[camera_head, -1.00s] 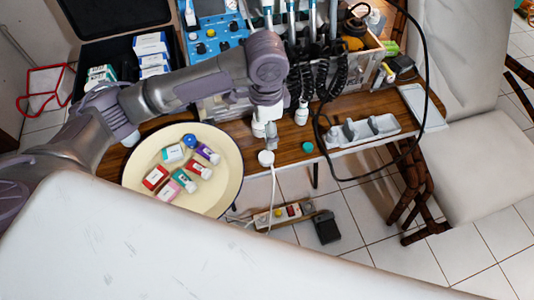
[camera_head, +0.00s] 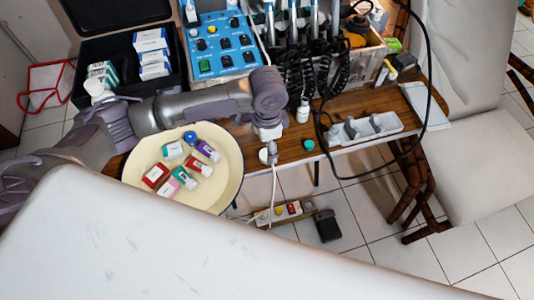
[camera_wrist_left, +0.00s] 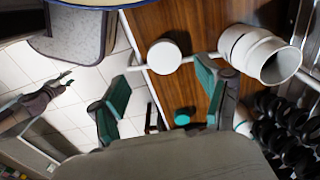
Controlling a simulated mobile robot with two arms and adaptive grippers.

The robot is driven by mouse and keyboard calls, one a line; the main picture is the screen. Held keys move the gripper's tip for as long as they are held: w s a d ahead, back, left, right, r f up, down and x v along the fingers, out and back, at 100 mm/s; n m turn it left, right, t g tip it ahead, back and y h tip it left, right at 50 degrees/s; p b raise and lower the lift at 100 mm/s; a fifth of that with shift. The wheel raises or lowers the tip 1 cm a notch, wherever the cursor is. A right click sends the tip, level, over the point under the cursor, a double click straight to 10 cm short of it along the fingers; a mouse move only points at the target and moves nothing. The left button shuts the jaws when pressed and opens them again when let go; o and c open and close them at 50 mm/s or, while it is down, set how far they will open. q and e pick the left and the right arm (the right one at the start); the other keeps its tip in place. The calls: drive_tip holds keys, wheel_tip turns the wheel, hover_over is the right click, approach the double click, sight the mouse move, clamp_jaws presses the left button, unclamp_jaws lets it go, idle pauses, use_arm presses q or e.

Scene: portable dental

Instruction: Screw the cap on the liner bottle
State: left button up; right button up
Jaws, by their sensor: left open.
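A small white bottle (camera_head: 303,112) stands on the wooden table, to the right of my left gripper. I take it for the liner bottle; no label is readable. A teal cap (camera_head: 308,146) lies apart from it near the table's front edge and also shows in the left wrist view (camera_wrist_left: 182,117).
A cream plate (camera_head: 229,182) with small boxes and bottles lies below my left arm. A white holder (camera_head: 395,128) stands to the right. Black coiled hoses and a loose black cable (camera_head: 428,60) are close by. A power strip (camera_head: 290,211) lies on the floor.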

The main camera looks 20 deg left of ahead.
use_arm(q)
drive_tip(key=f, duration=0.5)
drive_tip(key=shift+w+a, duration=0.15)
drive_tip(key=shift+w, duration=0.1)
drive_tip(key=c, duration=0.8)
